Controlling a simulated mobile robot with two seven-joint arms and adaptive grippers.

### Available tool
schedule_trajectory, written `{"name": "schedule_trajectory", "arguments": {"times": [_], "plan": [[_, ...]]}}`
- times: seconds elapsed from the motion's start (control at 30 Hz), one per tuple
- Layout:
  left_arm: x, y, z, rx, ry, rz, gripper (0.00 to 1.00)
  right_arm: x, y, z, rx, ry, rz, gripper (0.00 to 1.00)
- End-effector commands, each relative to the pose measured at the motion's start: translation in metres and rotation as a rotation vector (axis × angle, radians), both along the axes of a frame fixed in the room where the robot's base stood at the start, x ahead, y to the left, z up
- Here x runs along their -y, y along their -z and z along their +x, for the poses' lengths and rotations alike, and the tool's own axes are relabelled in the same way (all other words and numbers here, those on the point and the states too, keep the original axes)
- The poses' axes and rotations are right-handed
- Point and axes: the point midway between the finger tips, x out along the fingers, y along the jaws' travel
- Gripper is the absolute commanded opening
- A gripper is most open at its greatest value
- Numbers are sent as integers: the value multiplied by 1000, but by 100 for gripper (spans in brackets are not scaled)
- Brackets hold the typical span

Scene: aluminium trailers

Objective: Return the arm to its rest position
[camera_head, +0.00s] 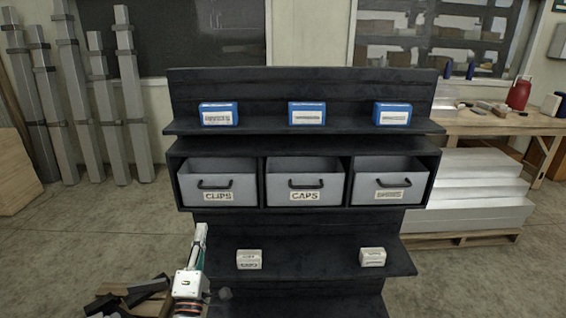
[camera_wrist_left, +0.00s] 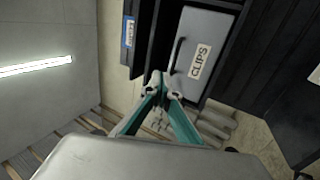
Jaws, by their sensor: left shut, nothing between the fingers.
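My left arm comes up at the lower left of the head view, with its white and teal gripper (camera_head: 200,242) pointing up beside the left edge of the black shelf unit (camera_head: 300,228). In the left wrist view the two teal fingers of this gripper (camera_wrist_left: 162,80) meet at the tips, shut and empty. Past the tips, the grey drawer marked CLIPS (camera_wrist_left: 205,30) shows tilted in that view. The fingertips appear apart from it. The right gripper is in neither view.
The shelf unit holds blue boxes (camera_head: 307,113) on top, drawers marked CLIPS (camera_head: 217,182) and CAPS (camera_head: 305,182), a third drawer (camera_head: 390,182), and two white boxes (camera_head: 249,259) (camera_head: 372,257) below. Dark bars (camera_head: 130,294) lie at lower left. Open floor (camera_head: 110,215) is left.

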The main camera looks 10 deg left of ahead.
Motion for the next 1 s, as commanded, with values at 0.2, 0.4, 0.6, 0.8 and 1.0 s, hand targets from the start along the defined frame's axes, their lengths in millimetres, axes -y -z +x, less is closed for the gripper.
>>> {"name": "schedule_trajectory", "arguments": {"times": [0.2,0.4,0.6,0.8,1.0], "plan": [[49,40,-23,-144,63,272,0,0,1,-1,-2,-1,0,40],[124,131,-86,-402,195,847,0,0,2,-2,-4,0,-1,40],[152,220,-170,-615,339,1396,0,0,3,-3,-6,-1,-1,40],[148,265,-225,-729,437,1719,0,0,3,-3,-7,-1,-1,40],[144,274,-237,-752,460,1791,0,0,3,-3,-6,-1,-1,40]]}}
